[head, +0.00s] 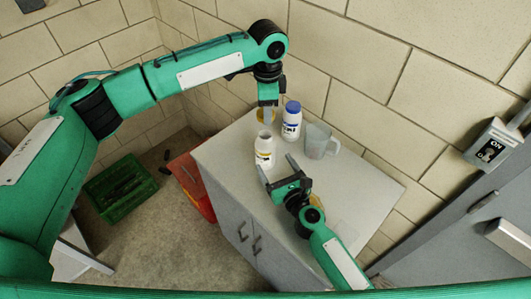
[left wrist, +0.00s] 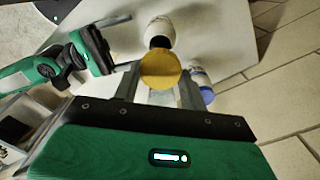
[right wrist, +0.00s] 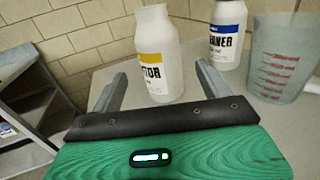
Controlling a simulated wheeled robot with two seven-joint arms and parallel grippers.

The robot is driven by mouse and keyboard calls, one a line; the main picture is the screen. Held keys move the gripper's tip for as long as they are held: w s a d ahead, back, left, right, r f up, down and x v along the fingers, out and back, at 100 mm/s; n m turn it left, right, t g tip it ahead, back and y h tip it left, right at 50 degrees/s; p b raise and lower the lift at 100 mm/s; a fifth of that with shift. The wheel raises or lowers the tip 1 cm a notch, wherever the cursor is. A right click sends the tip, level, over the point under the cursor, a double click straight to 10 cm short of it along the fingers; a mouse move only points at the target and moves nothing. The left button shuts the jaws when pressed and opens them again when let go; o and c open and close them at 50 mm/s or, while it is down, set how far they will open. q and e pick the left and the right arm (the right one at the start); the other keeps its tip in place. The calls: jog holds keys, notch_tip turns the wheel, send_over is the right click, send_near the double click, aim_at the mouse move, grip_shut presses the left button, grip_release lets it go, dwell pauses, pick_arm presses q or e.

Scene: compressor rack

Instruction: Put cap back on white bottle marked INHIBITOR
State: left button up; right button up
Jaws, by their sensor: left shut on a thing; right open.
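The white bottle with a yellow label band (head: 264,152) stands upright and uncapped on the cabinet top. In the right wrist view part of its label, ending in "TOR", is readable on the bottle (right wrist: 157,55). My left gripper (head: 267,104) is shut on the yellow cap (left wrist: 160,69), pointing down, above and behind the bottle in the head view. The left wrist view shows the bottle's dark open mouth (left wrist: 160,41) just beyond the cap, apart from it. My right gripper (head: 277,168) is open and low, its fingers pointing towards the bottle without visibly gripping it.
A white bottle with a blue cap (head: 291,120) stands behind the open bottle, close to my left gripper. A clear measuring jug (head: 320,142) stands to its right. The grey cabinet top (head: 365,185) is clear at right. A wall switch box (head: 495,145) is far right.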

jog(key=x, duration=0.8)
jog(key=shift+c, duration=0.2)
jog(key=c, duration=1.4)
pick_arm(q)
send_over(265, 143)
jog(key=w, duration=0.2)
jog(key=shift+d+f, duration=0.15)
jog(key=shift+f, duration=1.1)
jog(key=shift+d+f, duration=0.1)
jog(key=shift+f, duration=1.15)
pick_arm(e)
jog(key=shift+c, duration=0.2)
pick_arm(q)
jog(key=shift+f, duration=0.9)
jog(key=shift+f, duration=0.5)
